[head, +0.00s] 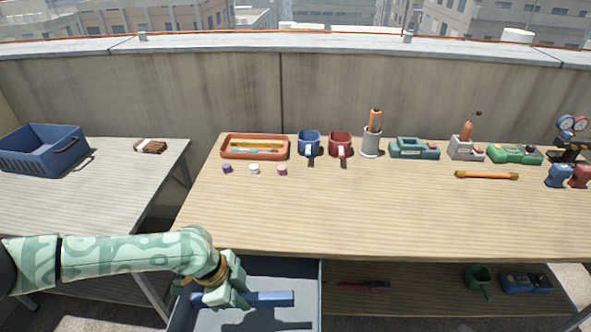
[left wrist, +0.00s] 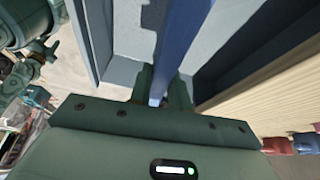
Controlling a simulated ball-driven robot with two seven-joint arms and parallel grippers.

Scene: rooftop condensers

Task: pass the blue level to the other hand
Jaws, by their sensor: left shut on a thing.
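The blue level (head: 270,298) is a long, straight blue bar. My left gripper (head: 229,291) is shut on it near its left part, and the longer part sticks out to the right. The level lies over the open grey drawer (head: 321,290) at the front left of the workbench. In the left wrist view the level (left wrist: 182,35) runs up and away from between the fingers (left wrist: 163,88). I cannot tell whether it touches the drawer's floor. My right gripper does not show in either view.
The workbench (head: 400,220) has a clear front half. A lower shelf (head: 420,308) holds more tools. A blue crate (head: 40,152) stands on the left table.

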